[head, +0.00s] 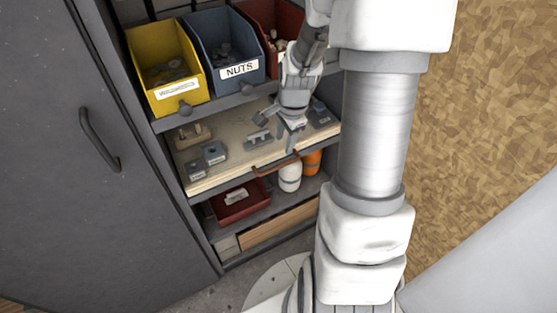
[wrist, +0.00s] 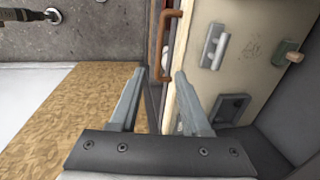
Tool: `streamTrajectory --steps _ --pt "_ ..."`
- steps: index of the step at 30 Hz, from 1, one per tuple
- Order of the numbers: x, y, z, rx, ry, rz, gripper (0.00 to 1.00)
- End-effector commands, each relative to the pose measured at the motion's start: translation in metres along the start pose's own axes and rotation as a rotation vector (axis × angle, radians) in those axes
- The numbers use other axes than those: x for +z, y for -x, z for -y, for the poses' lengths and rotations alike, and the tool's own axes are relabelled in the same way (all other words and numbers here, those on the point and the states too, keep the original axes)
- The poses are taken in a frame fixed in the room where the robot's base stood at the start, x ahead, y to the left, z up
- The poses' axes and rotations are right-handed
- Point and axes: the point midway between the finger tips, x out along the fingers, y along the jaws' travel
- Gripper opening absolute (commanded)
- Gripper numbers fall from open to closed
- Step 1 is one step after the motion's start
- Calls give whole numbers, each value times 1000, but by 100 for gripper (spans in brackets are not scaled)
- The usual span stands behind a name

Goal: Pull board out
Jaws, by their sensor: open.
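The pale wooden board (head: 233,158) lies level on the middle shelf of a grey cabinet, with small metal and wooden parts on top. Its brown bar handle (head: 277,164) is on the front edge. My gripper (head: 291,140) is over the front right of the board, close to the handle. In the wrist view, my gripper (wrist: 161,73) is open and empty. The handle (wrist: 174,45) shows just beyond the fingertips, roughly between them. The board (wrist: 244,75) shows to the right of the handle. I cannot tell whether a finger touches anything.
Yellow (head: 165,65), blue (head: 222,45) and red (head: 268,25) bins stand on the shelf above, close to my arm. Below the board are a red tray (head: 240,205), a white bottle (head: 290,177) and an orange one (head: 312,162). A grey door (head: 75,150) is at left.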

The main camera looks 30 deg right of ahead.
Motion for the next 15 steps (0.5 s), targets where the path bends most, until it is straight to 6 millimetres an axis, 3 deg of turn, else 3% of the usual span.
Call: streamTrajectory --steps 1,6,15 --pt "1 -14 -2 5 1 3 47" --pt "1 -50 -1 4 2 2 47" --pt "0 -101 0 1 3 1 47"
